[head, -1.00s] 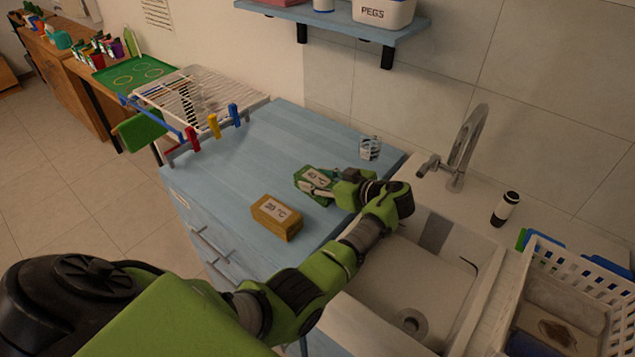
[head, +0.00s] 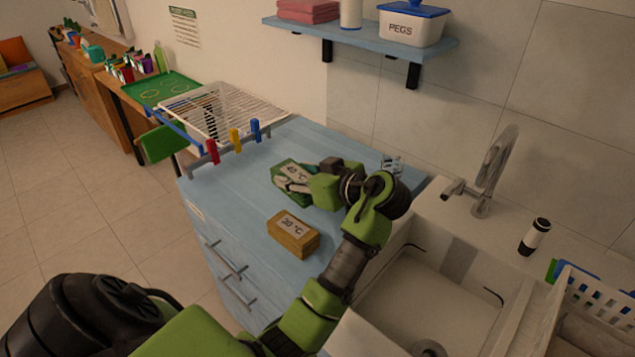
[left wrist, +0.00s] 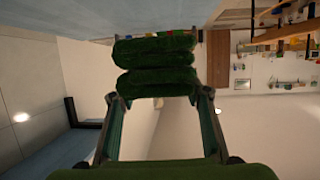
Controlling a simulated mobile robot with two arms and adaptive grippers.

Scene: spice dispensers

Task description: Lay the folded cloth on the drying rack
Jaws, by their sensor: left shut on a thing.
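My left gripper (head: 300,185) is shut on the green folded cloth (head: 281,170), which has a white "40 °C" label partly covered by the fingers. It seems to be held over the blue counter; the gap beneath is hard to judge. In the left wrist view, the dark green layered cloth (left wrist: 155,66) sits between the two fingertips. The white wire drying rack (head: 262,108) stands at the far left end of the counter, beyond the cloth and apart from it. My right gripper is not in view.
Red, yellow and blue pegs (head: 234,139) stand on a rail before the rack. A glass (head: 392,163), sink and tap (head: 492,175) are to the right. A shelf (head: 350,36) hangs above.

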